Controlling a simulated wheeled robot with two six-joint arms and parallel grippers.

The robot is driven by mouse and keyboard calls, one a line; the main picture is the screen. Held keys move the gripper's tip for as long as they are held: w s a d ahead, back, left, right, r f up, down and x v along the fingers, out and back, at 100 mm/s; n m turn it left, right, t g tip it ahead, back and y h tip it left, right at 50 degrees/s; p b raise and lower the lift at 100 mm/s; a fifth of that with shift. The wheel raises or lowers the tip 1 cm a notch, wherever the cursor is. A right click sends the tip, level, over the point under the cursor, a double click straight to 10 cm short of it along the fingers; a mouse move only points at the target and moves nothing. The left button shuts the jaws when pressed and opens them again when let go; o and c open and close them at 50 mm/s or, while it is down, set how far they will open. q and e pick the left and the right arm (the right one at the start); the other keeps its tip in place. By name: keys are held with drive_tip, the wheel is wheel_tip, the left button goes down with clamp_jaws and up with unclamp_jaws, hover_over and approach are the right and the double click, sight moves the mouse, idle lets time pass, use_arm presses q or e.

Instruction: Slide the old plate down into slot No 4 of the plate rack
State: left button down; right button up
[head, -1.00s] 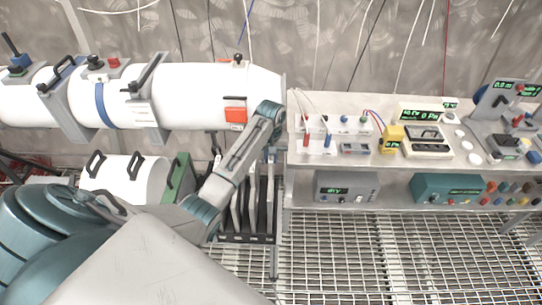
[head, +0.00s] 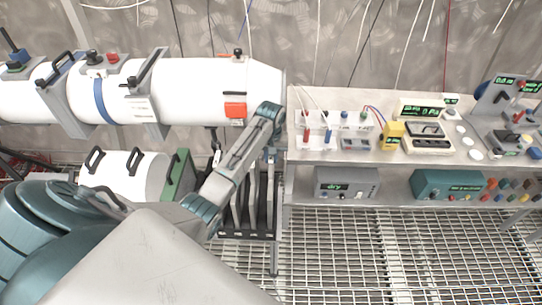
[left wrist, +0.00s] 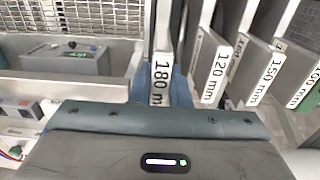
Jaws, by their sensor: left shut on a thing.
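My left gripper (left wrist: 160,98) is shut on a plate labelled "180 mm" (left wrist: 161,78), which stands edge-on between its blue fingers in the left wrist view. Other plates stand to the right in the left wrist view: a 120 mm plate (left wrist: 215,72) and a 150 mm plate (left wrist: 262,75). Slot numbers are not readable, and the held plate's lower edge is hidden. My right gripper is not in view.
A workbench (head: 300,158) with instruments stands right of the rack, its edge close to my left gripper. A white beam tube (head: 200,92) runs behind. A green-ended white cylinder (head: 130,172) lies left of the rack. The grating floor (head: 390,250) in front is clear.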

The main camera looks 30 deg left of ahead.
use_arm(q)
drive_tip(key=shift+f+b, duration=0.5)
drive_tip(key=shift+f, duration=0.95)
drive_tip(key=c, duration=1.4)
unclamp_jaws()
drive_tip(key=shift+o, duration=0.6)
drive_tip(key=shift+s, duration=0.1)
drive_tip(key=shift+r, duration=0.3)
wheel_tip(320, 180, up, 9)
drive_tip(key=shift+r+b, duration=0.1)
drive_tip(key=shift+b, duration=1)
drive_tip(key=shift+r, duration=0.55)
drive_tip(key=shift+d+f, duration=0.1)
drive_tip(key=shift+f, duration=0.05)
